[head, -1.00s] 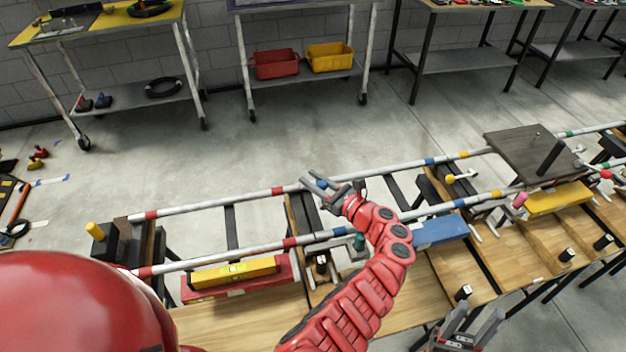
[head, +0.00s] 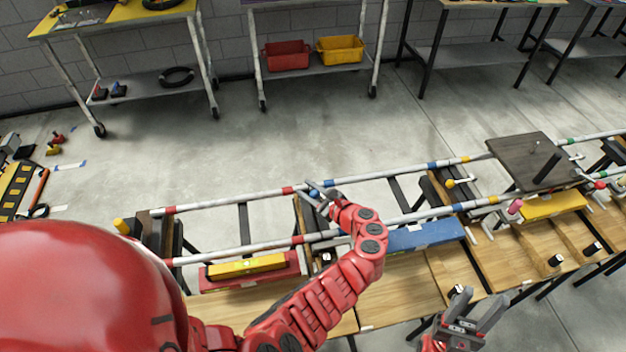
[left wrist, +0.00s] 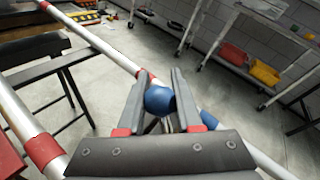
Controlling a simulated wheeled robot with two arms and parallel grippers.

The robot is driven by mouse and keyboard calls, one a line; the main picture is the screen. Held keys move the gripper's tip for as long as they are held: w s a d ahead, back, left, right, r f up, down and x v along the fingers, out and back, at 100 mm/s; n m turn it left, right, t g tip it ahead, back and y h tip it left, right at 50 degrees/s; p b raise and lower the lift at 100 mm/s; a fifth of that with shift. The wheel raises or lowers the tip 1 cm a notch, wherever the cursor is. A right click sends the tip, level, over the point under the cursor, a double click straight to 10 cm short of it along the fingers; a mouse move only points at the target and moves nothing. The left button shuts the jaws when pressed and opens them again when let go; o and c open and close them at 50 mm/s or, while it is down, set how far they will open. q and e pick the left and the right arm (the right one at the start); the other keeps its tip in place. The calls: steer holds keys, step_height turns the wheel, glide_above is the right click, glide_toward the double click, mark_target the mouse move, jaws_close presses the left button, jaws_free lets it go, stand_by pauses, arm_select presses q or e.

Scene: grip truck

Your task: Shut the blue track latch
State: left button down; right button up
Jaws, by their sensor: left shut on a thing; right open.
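The blue track latch shows as a round blue knob (left wrist: 159,100) between my left fingers in the left wrist view. It also shows as a small blue spot (head: 314,192) at the far rail (head: 240,200) in the head view. My left gripper (head: 321,191) is shut on this knob; its two dark fingers (left wrist: 160,92) lie on either side of it. The rest of the latch is hidden by the gripper. My right gripper (head: 474,312) is open and empty, low at the right over the front of the benches.
A near rail (head: 220,257) runs parallel to the far one, with coloured bands. A dark platform (head: 530,160) sits across the rails at right, near a yellow-knobbed latch (head: 450,183).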

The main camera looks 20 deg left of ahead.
arm_select(q)
steer(key=shift+s+a+f+n+h+p, duration=0.25)
steer(key=shift+a+f+n+h+p, duration=0.15)
steer(key=shift+f+n, duration=0.1)
steer(key=c, duration=0.6)
jaws_free()
steer(key=shift+s+d+r+p, duration=0.15)
steer(key=shift+d+r+p, duration=0.15)
steer(key=shift+d, duration=0.15)
steer(key=shift+p+v, duration=2.6)
steer(key=shift+v, duration=5.55)
